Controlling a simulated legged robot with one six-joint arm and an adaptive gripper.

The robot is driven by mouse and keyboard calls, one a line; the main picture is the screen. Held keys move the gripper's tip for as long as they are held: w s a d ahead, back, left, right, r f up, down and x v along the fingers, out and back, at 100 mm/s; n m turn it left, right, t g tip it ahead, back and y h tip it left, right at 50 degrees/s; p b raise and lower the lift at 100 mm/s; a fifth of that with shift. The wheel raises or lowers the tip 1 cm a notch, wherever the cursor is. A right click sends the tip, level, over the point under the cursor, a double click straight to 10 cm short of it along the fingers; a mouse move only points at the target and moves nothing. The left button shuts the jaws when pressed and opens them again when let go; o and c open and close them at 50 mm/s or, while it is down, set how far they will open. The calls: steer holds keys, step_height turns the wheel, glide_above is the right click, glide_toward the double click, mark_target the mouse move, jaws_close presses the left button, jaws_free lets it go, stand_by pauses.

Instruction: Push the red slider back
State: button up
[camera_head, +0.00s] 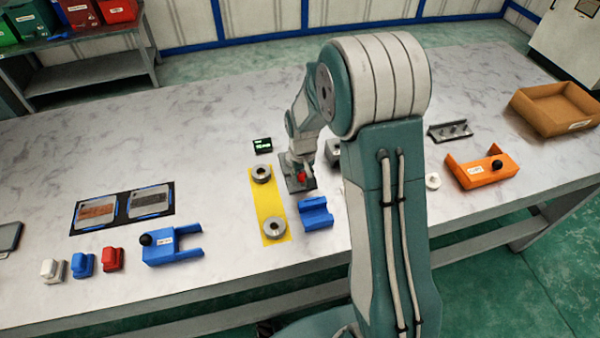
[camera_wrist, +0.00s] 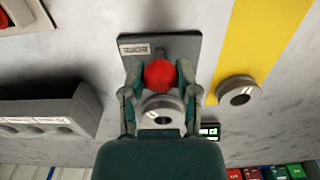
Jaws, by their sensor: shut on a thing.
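The red slider (camera_wrist: 160,75) shows as a round red knob on a dark grey plate with a label (camera_wrist: 140,48) in the wrist view. In the head view the red slider (camera_head: 301,176) is a small red spot at the near side of my gripper (camera_head: 299,167). My gripper also shows in the wrist view (camera_wrist: 160,78), fingers pointing down at the plate, shut on the red knob with one finger on each side. A metal ring (camera_wrist: 162,113) sits just behind the knob, between the fingers. The knob hides part of it.
A yellow strip (camera_head: 270,207) with two metal rings lies left of the plate. A small display (camera_head: 262,146) stands behind. A blue cradle (camera_head: 315,213) stands in front, and a grey block (camera_wrist: 50,115) is close by. An orange holder (camera_head: 482,170) is farther right.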

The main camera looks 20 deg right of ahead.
steer(key=shift+w, duration=0.55)
stand_by(1.1)
steer(key=o, duration=0.8)
steer(key=shift+r, duration=3.5)
